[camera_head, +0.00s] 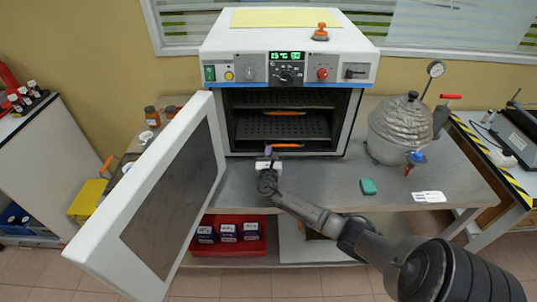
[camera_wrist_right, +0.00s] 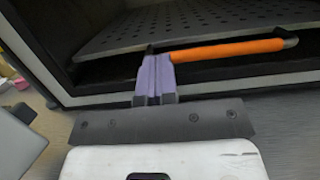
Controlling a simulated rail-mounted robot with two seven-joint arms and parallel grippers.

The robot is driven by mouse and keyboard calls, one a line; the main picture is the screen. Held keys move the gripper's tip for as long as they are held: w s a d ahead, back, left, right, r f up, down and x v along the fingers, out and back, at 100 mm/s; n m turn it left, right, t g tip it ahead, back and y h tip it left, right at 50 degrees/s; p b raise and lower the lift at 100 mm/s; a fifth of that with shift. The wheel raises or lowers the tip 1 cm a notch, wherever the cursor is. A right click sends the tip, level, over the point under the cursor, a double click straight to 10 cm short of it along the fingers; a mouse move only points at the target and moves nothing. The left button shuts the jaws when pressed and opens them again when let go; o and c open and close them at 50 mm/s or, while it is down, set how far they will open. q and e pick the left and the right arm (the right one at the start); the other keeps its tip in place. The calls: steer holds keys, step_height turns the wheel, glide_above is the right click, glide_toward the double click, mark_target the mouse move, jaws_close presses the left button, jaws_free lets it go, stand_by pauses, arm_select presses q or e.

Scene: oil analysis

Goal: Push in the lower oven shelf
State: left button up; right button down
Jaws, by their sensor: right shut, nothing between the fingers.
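The oven (camera_head: 217,140) stands on the bench with its door (camera_head: 170,190) swung open to the left. Inside are two dark perforated shelves. The lower shelf (camera_head: 283,127) has an orange front handle (camera_head: 287,145) near the oven mouth; the upper shelf's handle (camera_head: 284,113) is above it. My right gripper (camera_head: 268,152) is shut and empty at the left end of the lower handle. In the right wrist view its purple fingertips (camera_wrist_right: 156,58) overlap the left end of the orange handle (camera_wrist_right: 228,50), below a perforated shelf (camera_wrist_right: 200,24); contact is unclear. My left gripper is out of view.
A silver domed vessel (camera_head: 402,125) with a gauge stands right of the oven. A red bin (camera_head: 228,246) of bottles is below. The bench before the oven is mostly clear.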

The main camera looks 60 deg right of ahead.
mark_target(269, 138)
steer(key=b+x, duration=0.1)
steer(key=x, duration=0.1)
steer(key=f+b+x, duration=0.1)
steer(key=x, duration=0.1)
steer(key=shift+w+d+b, duration=0.25)
steer(key=shift+d+b, duration=0.15)
steer(key=shift+d, duration=0.05)
steer(key=shift+s+f, duration=0.1)
steer(key=shift+s, duration=0.05)
steer(key=shift+a+p, duration=0.3)
steer(key=shift+a, duration=0.15)
steer(key=p+v, duration=0.2)
steer(key=v, duration=1.1)
steer(key=shift+s, duration=0.2)
